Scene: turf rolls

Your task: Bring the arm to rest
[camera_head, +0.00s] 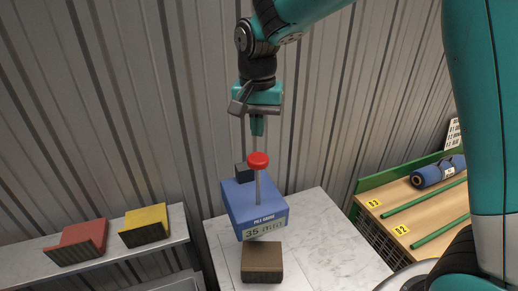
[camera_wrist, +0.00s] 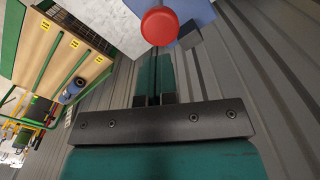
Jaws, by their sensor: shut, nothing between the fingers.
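My arm (camera_head: 300,15) reaches in from the upper right of the head view and bends down at the wrist. My gripper (camera_head: 257,132) points downward with its fingers shut and empty. In the wrist view the fingers (camera_wrist: 154,80) lie side by side. Just below the fingertips in the head view is a red ball knob (camera_head: 258,160) on a thin upright rod. The knob also shows beyond the fingertips in the wrist view (camera_wrist: 160,26). I cannot tell whether they touch. The rod stands at a blue box (camera_head: 240,205) with a "35" display.
The blue box stands on a pale table (camera_head: 330,240) with a brown block (camera_head: 262,262) in front. A left shelf holds a red block (camera_head: 78,242) and a yellow block (camera_head: 145,226). At right, a wooden rack (camera_head: 400,215) with green bars holds a blue roll (camera_head: 438,171). A corrugated wall is behind.

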